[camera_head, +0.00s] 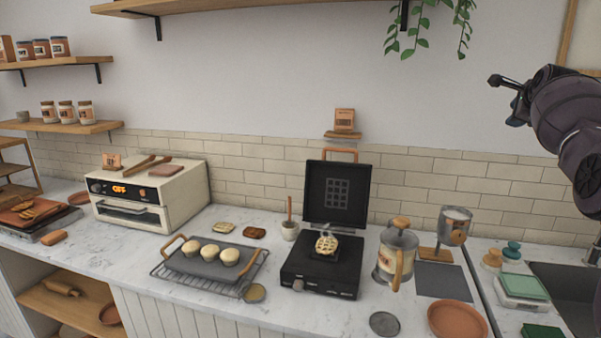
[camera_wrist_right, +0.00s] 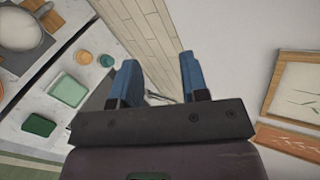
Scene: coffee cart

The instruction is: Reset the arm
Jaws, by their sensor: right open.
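My right arm comes in from the right edge of the head view, raised high in front of the wall. Its gripper (camera_head: 506,101) points left, well above the counter, with nothing near it. In the right wrist view the gripper (camera_wrist_right: 158,82) shows two blue fingers spread apart with an empty gap between them. My left arm and gripper do not show in either view.
An open black waffle iron (camera_head: 322,262) holds a waffle. A glass press (camera_head: 396,252) and a grinder (camera_head: 449,232) stand to its right.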

